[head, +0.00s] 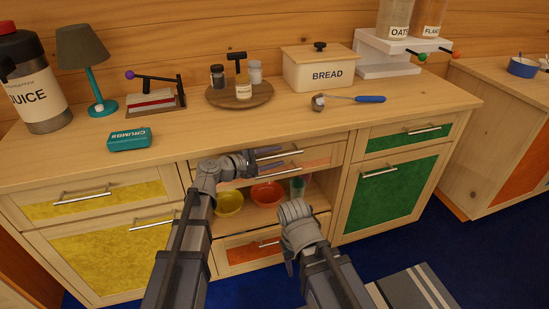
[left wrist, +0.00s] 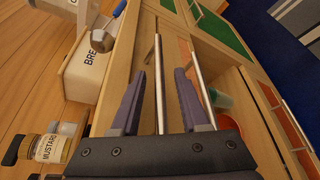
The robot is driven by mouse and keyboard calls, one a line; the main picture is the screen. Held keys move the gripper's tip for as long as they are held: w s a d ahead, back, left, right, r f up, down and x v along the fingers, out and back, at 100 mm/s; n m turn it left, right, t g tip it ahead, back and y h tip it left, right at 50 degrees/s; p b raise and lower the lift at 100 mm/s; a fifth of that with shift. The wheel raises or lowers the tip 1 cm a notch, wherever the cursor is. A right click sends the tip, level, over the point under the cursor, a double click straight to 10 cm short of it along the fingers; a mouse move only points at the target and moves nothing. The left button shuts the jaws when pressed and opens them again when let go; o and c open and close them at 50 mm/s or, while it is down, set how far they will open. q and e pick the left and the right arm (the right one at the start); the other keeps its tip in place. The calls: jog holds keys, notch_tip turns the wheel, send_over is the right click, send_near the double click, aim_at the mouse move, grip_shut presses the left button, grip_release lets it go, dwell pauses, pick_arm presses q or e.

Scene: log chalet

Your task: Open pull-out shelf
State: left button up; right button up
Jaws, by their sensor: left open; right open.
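The pull-out shelf appears to be the thin plain wooden front (head: 330,152) under the middle of the countertop, flush with it. Its long metal bar handle (head: 287,152) also shows in the left wrist view (left wrist: 159,80). My left gripper (head: 265,160) is open at this front. In the left wrist view its two fingers (left wrist: 160,105) lie on either side of the bar, which looks apart from both. A second bar handle (left wrist: 198,65) runs just outside the right finger, on the front below. My right gripper (head: 290,265) is open and low, before the lower orange drawer.
An open niche below holds a yellow bowl (head: 229,203), an orange bowl (head: 268,193) and a green cup (head: 298,187). Yellow fronts (head: 105,255) are at left, green ones (head: 385,192) at right. The countertop (head: 210,125) bears a bread box (head: 318,72) and other items.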

pick_arm(q)
jog(key=shift+c, duration=0.4)
grip_shut()
dwell(0.9)
